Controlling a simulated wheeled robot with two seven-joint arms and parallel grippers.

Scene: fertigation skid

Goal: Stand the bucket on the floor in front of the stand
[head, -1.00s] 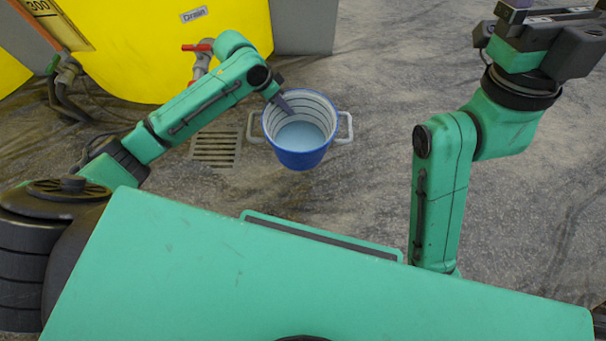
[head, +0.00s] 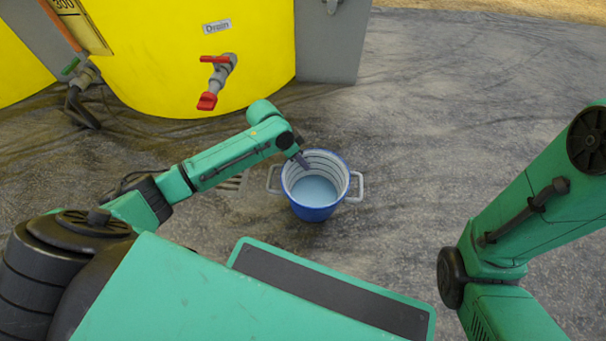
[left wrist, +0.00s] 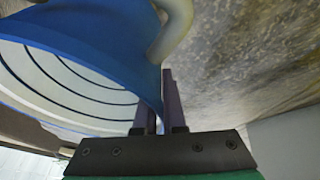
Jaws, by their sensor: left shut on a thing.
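The blue bucket (head: 316,208) has a ringed white inside, two pale side handles and pale blue liquid in it. It looks upright in the head view. My left gripper (head: 303,162) is shut on its rim, on the far left side. In the left wrist view the two fingers (left wrist: 160,100) pinch the edge of the bucket (left wrist: 95,45), beside a handle. I cannot tell whether the bucket's base touches the floor. My right gripper is outside both views; only the right arm shows. I cannot make out which thing is the stand.
A yellow tank (head: 150,60) with a "Drain" label and a red-handled tap (head: 217,78) stands at the back left. A grey panel (head: 330,45) is beside it. The floor (head: 440,110) at right is clear.

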